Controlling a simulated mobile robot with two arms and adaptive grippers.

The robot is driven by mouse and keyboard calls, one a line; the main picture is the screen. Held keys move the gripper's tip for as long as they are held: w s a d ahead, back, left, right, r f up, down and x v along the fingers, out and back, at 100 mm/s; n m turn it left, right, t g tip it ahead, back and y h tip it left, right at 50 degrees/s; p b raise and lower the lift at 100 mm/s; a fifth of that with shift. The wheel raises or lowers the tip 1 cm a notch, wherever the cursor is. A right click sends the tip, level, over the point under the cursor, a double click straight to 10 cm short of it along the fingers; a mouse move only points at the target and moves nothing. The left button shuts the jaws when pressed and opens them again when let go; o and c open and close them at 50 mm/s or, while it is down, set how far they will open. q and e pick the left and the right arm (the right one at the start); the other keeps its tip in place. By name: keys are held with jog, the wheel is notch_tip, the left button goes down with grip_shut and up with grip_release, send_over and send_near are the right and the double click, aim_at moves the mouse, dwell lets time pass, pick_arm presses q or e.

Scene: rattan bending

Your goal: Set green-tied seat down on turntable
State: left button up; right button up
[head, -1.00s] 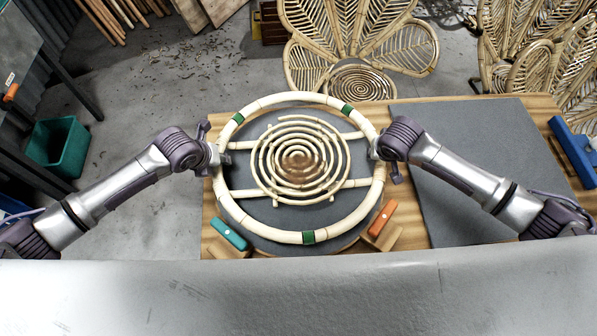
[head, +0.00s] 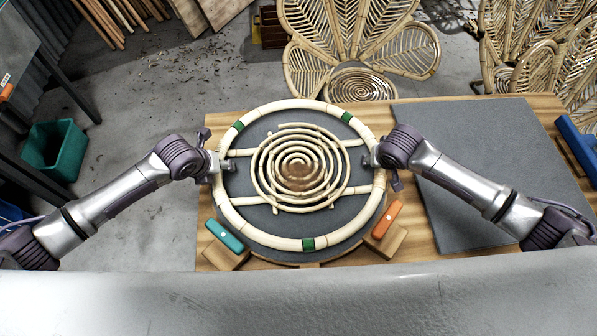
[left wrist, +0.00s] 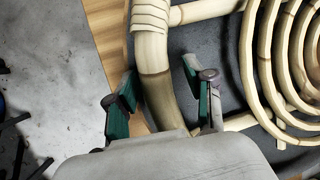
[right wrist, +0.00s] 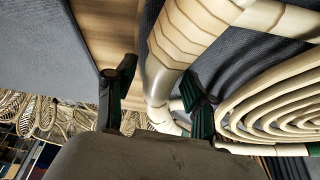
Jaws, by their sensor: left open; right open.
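The green-tied seat (head: 345,227) is a pale rattan ring with green bands, crossbars and a spiral centre. It lies flat over the grey round turntable (head: 285,226); from above I cannot see whether it touches everywhere. My left gripper (head: 224,164) is open at the ring's left side. In the left wrist view its fingers (left wrist: 160,100) stand either side of the ring tube. My right gripper (head: 372,160) is open at the ring's right side. In the right wrist view the tube passes between its fingers (right wrist: 160,98).
A teal-handled block (head: 225,236) and an orange-handled block (head: 387,220) stand at the turntable's front left and front right. A grey mat (head: 490,170) covers the table's right part and is bare. Rattan chairs (head: 360,45) stand behind the table.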

jog(key=shift+s+r, duration=0.1)
jog(key=shift+r, duration=0.05)
pick_arm(q)
jog(key=v, duration=1.2)
pick_arm(e)
jog(key=v, duration=1.1)
jog(key=shift+r, duration=0.35)
pick_arm(q)
jog(key=s+a+p, duration=0.1)
jog(key=a+p, duration=0.1)
jog(key=a, duration=0.4)
jog(key=shift+s+p, duration=0.15)
jog(key=shift+p, duration=0.2)
pick_arm(e)
jog(key=shift+r, duration=1.35)
